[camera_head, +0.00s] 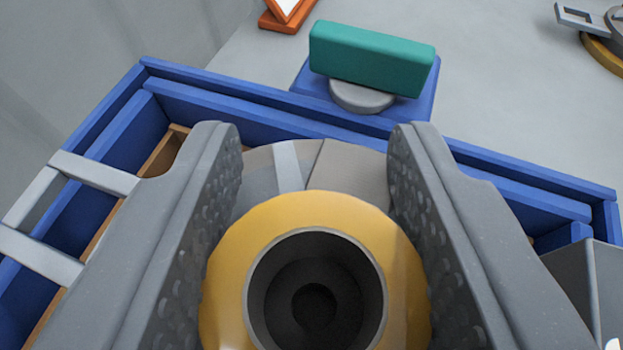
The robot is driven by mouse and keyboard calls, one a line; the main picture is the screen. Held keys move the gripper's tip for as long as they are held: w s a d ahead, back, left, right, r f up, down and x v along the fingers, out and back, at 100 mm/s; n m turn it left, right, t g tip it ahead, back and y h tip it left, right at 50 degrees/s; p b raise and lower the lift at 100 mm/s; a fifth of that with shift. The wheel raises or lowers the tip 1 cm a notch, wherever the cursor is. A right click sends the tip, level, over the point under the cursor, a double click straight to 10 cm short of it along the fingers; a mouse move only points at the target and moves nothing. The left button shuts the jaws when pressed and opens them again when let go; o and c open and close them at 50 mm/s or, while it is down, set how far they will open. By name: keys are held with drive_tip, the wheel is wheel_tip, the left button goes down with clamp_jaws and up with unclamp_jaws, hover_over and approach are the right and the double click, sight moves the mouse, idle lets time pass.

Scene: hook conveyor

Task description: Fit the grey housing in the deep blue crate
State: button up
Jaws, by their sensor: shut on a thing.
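My gripper (312,155) has its two grey, dimpled fingers shut on the grey housing (345,165). The housing is a round grey body with a light stripe. A wide yellow ring and a dark round socket face the camera. The deep blue crate (240,92) lies beyond and around the fingers, with its far wall and left side in view. The housing is seen over the crate's inside; I cannot tell how high it is above the crate floor. The fingers and the housing hide most of the inside.
A brown strip (168,152) runs inside the crate at the left. A pale grey frame (95,172) crosses its left side, and a grey block (580,275) stands at the right. A teal block (370,58) on a blue base is behind the far wall.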

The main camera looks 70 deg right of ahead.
sight(313, 267)
drive_tip(key=shift+f+b, duration=0.55)
drive_tip(key=shift+f, duration=2.5)
idle(1.0)
drive_tip(key=shift+r, duration=0.25)
drive_tip(key=shift+r+p, duration=3.05)
drive_tip(key=shift+r, duration=0.65)
drive_tip(key=shift+f, duration=0.1)
drive_tip(key=b, duration=0.4)
drive_tip(key=shift+w+f, duration=0.1)
drive_tip(key=shift+f, duration=0.3)
drive_tip(key=shift+b, duration=0.6)
drive_tip(key=shift+f+b, duration=0.1)
drive_tip(key=shift+b, duration=0.7)
drive_tip(key=shift+g, duration=0.3)
